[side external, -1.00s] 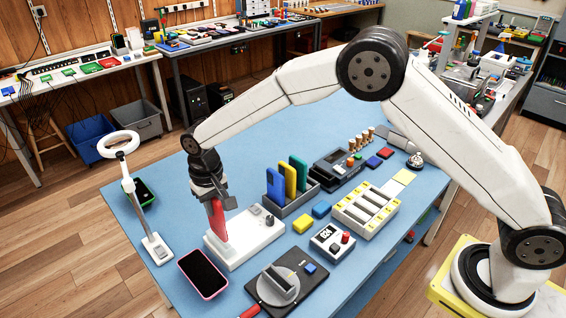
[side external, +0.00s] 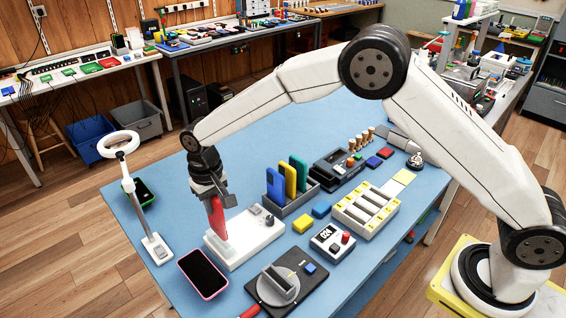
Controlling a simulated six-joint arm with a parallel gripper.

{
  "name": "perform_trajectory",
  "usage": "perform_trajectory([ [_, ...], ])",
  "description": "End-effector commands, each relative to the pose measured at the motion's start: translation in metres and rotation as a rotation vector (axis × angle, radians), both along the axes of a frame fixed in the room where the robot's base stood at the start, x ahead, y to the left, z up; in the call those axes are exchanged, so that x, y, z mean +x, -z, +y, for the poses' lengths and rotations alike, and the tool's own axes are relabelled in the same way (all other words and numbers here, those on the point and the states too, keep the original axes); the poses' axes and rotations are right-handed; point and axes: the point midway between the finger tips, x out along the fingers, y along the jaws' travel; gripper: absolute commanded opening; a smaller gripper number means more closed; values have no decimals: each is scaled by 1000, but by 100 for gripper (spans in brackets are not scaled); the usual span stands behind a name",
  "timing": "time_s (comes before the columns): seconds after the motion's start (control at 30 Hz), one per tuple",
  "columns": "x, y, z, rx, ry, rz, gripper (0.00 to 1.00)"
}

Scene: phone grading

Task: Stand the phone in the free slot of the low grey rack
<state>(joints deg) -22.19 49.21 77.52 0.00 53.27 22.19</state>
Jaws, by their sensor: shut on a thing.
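My gripper (side external: 215,196) is shut on a red phone (side external: 218,220), gripped near its top and held upright. The phone's lower end is at the white dock (side external: 248,243) on the table; whether it touches the dock I cannot tell. The low grey rack (side external: 296,206) stands to the right of and behind my gripper. It holds a blue phone (side external: 275,187), a yellow phone (side external: 290,180) and a green phone (side external: 301,172), all upright. The rack's free slot is not clearly visible.
A pink-edged phone (side external: 203,274) lies flat left of the dock. A ring lamp (side external: 128,160) stands at the left edge. A black turntable unit (side external: 287,285), a small meter (side external: 332,240), a white slotted tray (side external: 366,208) and coloured blocks (side external: 303,224) crowd the blue table (side external: 170,200).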

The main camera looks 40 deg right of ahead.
Motion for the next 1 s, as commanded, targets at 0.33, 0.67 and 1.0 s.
perform_trajectory([
  [0.33, 1, -28, 0, 2, 0, -5, 0],
  [0.67, 1, -95, 0, 2, 0, -4, 0],
  [1.0, 16, -116, -45, 0, 6, 0, 0],
])
